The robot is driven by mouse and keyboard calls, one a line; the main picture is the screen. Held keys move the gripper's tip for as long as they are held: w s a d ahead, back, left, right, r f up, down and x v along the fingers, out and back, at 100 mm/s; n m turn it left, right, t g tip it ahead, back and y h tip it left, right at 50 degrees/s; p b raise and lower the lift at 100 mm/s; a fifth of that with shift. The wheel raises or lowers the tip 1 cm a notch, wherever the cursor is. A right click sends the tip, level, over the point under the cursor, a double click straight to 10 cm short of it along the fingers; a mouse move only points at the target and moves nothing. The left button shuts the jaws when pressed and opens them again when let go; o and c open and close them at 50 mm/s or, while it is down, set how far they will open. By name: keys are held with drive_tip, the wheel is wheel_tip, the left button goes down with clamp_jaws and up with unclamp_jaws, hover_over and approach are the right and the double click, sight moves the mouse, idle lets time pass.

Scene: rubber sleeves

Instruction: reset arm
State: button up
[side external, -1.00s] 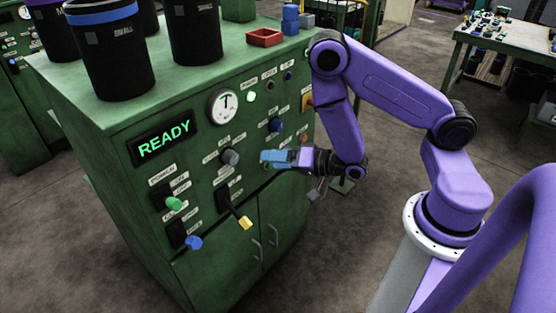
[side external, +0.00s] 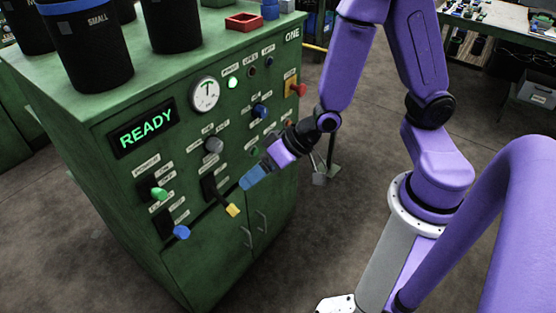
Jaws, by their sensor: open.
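My gripper (side external: 251,179) has blue fingertips and sits in front of the green machine's control panel. It points down and left, just right of the yellow-tipped lever (side external: 233,209). I see nothing held in it. From this angle I cannot tell whether the fingertips touch the panel. The green machine (side external: 215,215) has a lit display (side external: 147,128) reading READY. A round dial (side external: 206,94), a grey knob (side external: 213,145), a blue knob (side external: 260,111), a green-tipped lever (side external: 159,194) and a blue-tipped lever (side external: 181,232) are on its face. A red knob (side external: 299,90) is at the right edge.
Black bins, one labelled SMALL (side external: 92,50), stand on the machine's top with a red tray (side external: 244,22) and blue blocks (side external: 270,10). A workbench (side external: 500,25) with small parts is at the back right. A grey box (side external: 538,92) is beneath it. The floor right of the machine is open.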

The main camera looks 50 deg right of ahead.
drive_tip(key=s+d+r+n+g+h, duration=0.2)
drive_tip(key=s+d+r+n+g, duration=0.1)
drive_tip(key=s, duration=0.5)
drive_tip(key=s+d+r+n+g+h, duration=0.3)
drive_tip(key=s+d+r+n, duration=0.2)
drive_tip(key=s+r+n, duration=0.2)
drive_tip(key=shift+s+d+r+n, duration=0.15)
drive_tip(key=shift+s+r+n, duration=0.1)
drive_tip(key=shift+s+n, duration=0.65)
